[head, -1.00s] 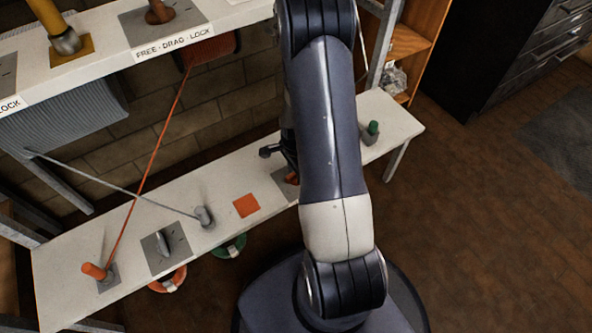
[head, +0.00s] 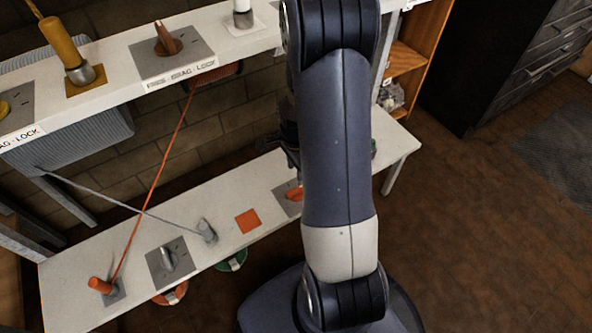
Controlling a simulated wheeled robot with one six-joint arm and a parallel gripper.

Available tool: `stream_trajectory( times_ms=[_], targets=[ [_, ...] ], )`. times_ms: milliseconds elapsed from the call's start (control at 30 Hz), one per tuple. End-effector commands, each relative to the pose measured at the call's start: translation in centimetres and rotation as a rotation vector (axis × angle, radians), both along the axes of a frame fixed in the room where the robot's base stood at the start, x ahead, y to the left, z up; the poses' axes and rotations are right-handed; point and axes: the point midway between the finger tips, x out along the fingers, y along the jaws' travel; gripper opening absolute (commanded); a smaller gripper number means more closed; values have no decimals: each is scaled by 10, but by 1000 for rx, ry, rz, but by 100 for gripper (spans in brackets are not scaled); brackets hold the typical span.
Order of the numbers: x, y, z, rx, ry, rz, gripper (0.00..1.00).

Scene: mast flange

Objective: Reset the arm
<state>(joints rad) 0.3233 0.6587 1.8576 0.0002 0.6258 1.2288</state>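My arm stands upright in the right middle of the head view and crosses in front of both shelves. My gripper (head: 289,150) is mostly hidden behind the arm. Only a dark part of it shows at the arm's left edge, above the lower white bench (head: 80,243). Its fingers cannot be made out, so I cannot tell whether it is open or holds anything.
An orange handle (head: 101,285) with an orange line, a grey peg (head: 206,231) with a grey line, a lever plate (head: 168,262) and an orange square (head: 247,221) are on the bench. The upper shelf (head: 120,82) carries a yellow cylinder (head: 62,45) and brown lever (head: 165,40). Open floor lies right.

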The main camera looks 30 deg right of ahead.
Motion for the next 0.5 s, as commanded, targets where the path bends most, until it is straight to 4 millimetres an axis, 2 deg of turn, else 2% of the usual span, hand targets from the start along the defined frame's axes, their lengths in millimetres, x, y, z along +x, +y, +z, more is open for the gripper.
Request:
stream_trajectory(
  times_ms=[333, 500],
  targets=[
    [0, 0, -1, 0, 1, 0, 35],
    [-1, 0, -18, 1, 3, 0, 35]
  ],
)
